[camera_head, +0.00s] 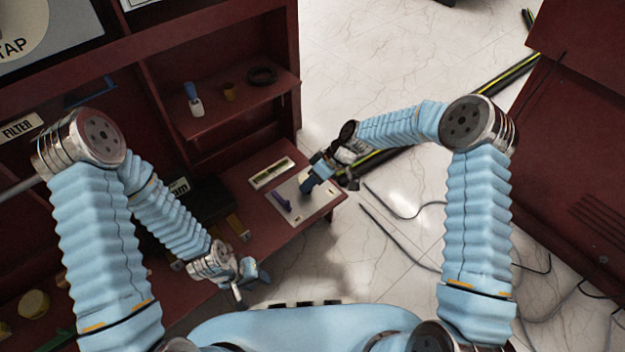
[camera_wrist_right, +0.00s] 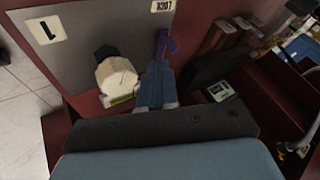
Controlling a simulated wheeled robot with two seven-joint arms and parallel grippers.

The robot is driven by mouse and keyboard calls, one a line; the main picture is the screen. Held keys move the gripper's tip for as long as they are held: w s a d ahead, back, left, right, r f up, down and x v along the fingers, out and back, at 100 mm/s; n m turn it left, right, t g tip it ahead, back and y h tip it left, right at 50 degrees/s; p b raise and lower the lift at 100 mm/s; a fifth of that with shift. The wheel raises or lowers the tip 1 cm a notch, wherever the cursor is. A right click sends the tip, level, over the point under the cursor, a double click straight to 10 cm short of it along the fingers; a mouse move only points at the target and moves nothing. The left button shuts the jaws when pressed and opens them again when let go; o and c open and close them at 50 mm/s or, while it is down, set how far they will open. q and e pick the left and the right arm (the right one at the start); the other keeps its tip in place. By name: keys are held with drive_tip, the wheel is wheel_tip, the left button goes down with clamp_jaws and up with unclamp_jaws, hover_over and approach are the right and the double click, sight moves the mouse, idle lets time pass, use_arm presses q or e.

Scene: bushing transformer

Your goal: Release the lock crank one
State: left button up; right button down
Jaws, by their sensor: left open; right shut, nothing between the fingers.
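A grey plate (camera_head: 300,199) lies on the dark red shelf's right end. A purple lever (camera_head: 282,201), probably the lock crank, stands on it. In the right wrist view the purple lever (camera_wrist_right: 163,46) rises just past my right gripper's fingertips (camera_wrist_right: 157,85), beneath a small label. I cannot tell whether they touch. A white round knob (camera_wrist_right: 117,76) with a black part is left of the fingers. My right gripper (camera_head: 310,184) is shut and empty, over the plate, right of the lever. My left gripper (camera_head: 250,284) is open, low and left, away from the plate.
A pale framed slot (camera_head: 271,173) lies behind the plate. Cables (camera_head: 400,216) run over the pale floor at right.

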sight(281, 197)
drive_tip(key=shift+x, duration=2.8)
